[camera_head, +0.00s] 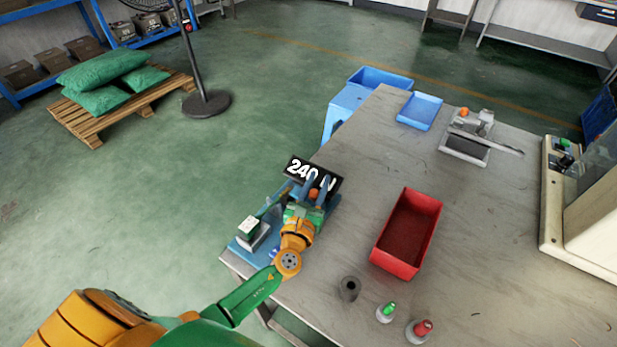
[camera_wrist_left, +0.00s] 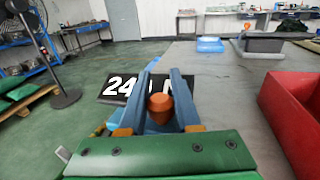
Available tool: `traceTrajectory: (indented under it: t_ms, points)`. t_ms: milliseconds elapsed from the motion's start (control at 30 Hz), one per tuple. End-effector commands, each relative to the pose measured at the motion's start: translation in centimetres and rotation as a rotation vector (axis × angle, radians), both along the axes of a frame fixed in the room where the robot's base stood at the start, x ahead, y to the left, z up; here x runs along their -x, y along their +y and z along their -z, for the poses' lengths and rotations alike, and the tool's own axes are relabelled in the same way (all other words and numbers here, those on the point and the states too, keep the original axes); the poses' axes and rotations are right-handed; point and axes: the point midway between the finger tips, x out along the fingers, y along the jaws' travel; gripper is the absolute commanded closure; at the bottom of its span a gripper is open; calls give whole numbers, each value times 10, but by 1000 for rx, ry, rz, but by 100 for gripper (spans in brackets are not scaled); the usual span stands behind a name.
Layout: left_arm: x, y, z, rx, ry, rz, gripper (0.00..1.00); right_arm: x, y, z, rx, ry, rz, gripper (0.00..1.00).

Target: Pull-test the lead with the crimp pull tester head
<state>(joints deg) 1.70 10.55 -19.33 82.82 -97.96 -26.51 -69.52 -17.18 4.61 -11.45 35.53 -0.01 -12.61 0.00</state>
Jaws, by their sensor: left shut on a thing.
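The pull tester stands on a blue base (camera_head: 243,246) at the table's left corner. Its black display (camera_head: 298,166) reads "240 N"; in the left wrist view the display (camera_wrist_left: 116,88) is partly covered by a finger. My left gripper (camera_head: 316,186) is over the tester, shut on an orange knob (camera_head: 314,193). In the left wrist view the orange knob (camera_wrist_left: 160,106) sits between the two blue-grey fingers. A grey block with a white top (camera_head: 249,225) stands at the base's left end. I cannot clearly make out the lead. My right gripper is not in view.
A red bin (camera_head: 407,234) stands right of the tester. A dark cup (camera_head: 349,288), a green-topped button (camera_head: 387,311) and a red-topped button (camera_head: 420,330) are near the front. A blue tray (camera_head: 419,111) and a grey fixture (camera_head: 467,148) lie farther back.

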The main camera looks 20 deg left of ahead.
Motion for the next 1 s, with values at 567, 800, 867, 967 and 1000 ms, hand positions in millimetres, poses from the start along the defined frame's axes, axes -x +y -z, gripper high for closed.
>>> traceTrajectory:
  t_ms: [567, 800, 867, 967, 1000]
  points:
    - [0, -3, 1, 2, 3, 7, 38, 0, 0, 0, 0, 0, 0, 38]
    - [31, -7, 2, 3, 6, 9, 38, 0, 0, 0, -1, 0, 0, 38]
    - [44, -9, 3, 3, 6, 9, 38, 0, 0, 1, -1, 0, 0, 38]
    - [61, -12, 3, 1, 5, 9, 38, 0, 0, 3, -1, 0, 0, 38]
    - [65, -12, 3, 0, 4, 9, 38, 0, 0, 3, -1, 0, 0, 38]
